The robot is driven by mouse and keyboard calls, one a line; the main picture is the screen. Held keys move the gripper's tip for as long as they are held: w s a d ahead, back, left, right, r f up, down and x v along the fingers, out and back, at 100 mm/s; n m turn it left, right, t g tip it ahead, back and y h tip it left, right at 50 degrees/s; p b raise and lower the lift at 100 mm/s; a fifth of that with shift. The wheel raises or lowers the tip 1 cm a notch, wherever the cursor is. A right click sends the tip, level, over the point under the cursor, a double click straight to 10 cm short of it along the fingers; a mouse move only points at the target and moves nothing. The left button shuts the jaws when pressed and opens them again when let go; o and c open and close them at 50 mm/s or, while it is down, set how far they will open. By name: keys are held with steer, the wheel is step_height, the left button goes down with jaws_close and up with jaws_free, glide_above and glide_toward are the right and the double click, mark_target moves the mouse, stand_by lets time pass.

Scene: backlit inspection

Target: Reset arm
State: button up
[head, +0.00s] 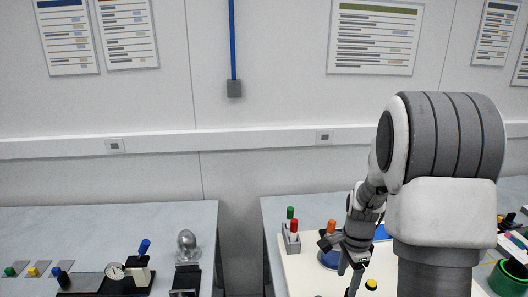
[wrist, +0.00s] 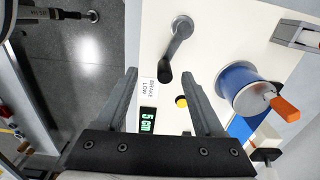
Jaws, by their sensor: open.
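My gripper (wrist: 162,72) is open and empty, its two dark fingers spread apart in the wrist view. In the head view my gripper (head: 349,274) hangs low over the right bench, with part of the arm bent above it. Beyond the fingers, a cream board (wrist: 222,30) carries a dark lever (wrist: 178,48). The lever's lower end shows between the fingertips in the picture; how far below them it is, I cannot tell.
A blue drum (wrist: 240,88) with an orange handle (wrist: 284,108) stands right of the fingers. A yellow knob (wrist: 181,102) and a green-digit display (wrist: 148,120) are on the board. Red-topped (head: 294,226) and green-topped (head: 290,213) pieces stand left of my gripper. A gap separates the benches.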

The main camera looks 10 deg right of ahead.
steer(key=s+a+r+n+t, duration=0.2)
steer(key=s+a+r+n, duration=0.35)
steer(key=r, duration=0.35)
steer(key=s+a+r+n+t, duration=0.2)
steer(key=s+a+r+n, duration=0.3)
steer(key=r, duration=0.4)
steer(key=s+a+r+n+t, duration=0.1)
steer(key=s+a+r+n, duration=0.1)
steer(key=s+n, duration=0.5)
steer(key=shift+s+r, duration=0.4)
steer(key=shift+r, duration=0.15)
steer(key=shift+c, duration=0.4)
